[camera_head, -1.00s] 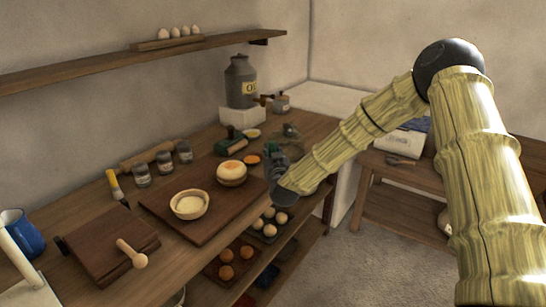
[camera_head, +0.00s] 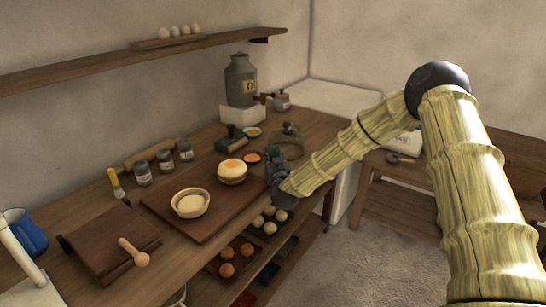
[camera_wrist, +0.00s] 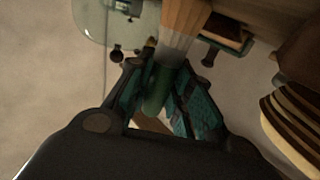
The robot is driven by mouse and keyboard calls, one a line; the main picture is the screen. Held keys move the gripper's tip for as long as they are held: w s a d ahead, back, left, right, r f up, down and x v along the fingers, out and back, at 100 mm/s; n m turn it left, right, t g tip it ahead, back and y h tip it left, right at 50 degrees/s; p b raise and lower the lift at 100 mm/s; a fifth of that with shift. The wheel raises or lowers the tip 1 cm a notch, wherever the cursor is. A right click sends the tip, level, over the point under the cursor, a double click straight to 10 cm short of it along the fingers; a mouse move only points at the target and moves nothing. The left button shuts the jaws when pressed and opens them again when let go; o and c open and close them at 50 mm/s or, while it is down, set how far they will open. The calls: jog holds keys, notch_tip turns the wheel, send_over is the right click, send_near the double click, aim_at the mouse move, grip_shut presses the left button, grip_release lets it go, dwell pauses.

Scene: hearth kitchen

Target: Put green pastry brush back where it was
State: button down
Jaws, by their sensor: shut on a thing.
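My gripper (camera_head: 277,180) is over the front edge of the workbench, right of the bread board. In the wrist view my gripper (camera_wrist: 160,95) is shut on the green pastry brush (camera_wrist: 157,92). The brush's green handle is between the fingers, and its pale collar and tan bristles point away from my palm. In the head view only a small green bit shows above my gripper, and I cannot tell if it is the brush. A yellow-handled brush (camera_head: 114,180) lies farther left on the bench.
A glass dome (camera_head: 288,143) stands just behind my gripper. Eggs (camera_head: 270,222) sit on the lower shelf.

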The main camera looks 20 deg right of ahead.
jog(key=shift+f, duration=0.15)
jog(key=c, duration=1.3)
grip_release()
jog(key=s, duration=0.4)
jog(key=s+a+b, duration=0.1)
jog(key=s, duration=0.6)
jog(key=shift+s+a, duration=0.25)
jog(key=shift+s, duration=0.15)
